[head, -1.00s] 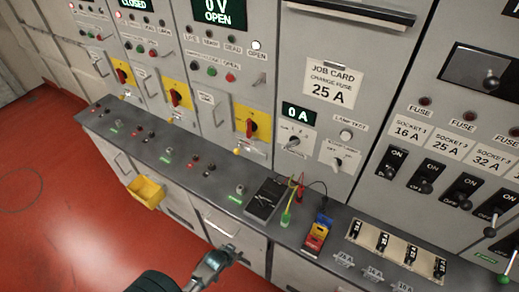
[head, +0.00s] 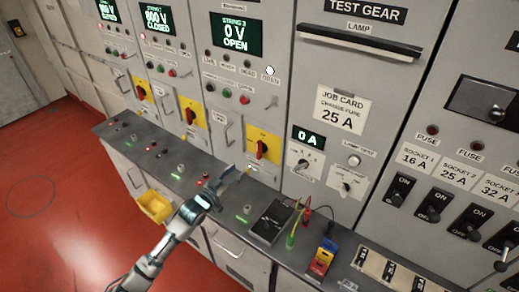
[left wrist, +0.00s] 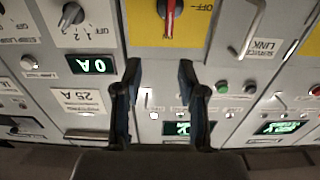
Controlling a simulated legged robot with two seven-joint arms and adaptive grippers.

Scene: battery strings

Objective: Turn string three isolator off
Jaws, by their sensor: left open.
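The string three isolator is a red handle on a yellow plate (head: 262,148), below the string 3 display (head: 236,35) reading 0 V OPEN. The handle stands upright. My left gripper (head: 232,178) is open and empty over the bench, to the lower left of the isolator and apart from it. In the left wrist view, which shows the panel upside down, the open fingers (left wrist: 160,72) point toward the panel, and the red handle (left wrist: 170,17) shows at the top edge between them, with an OFF mark to its right. My right gripper is out of view.
Similar yellow isolators for the other strings (head: 193,113) are to the left. A service link handle (left wrist: 248,28) is beside the isolator. The grey bench (head: 135,142) below carries small buttons, a black meter (head: 271,222) with leads and coloured blocks (head: 322,258). A yellow bin (head: 154,206) hangs at its front.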

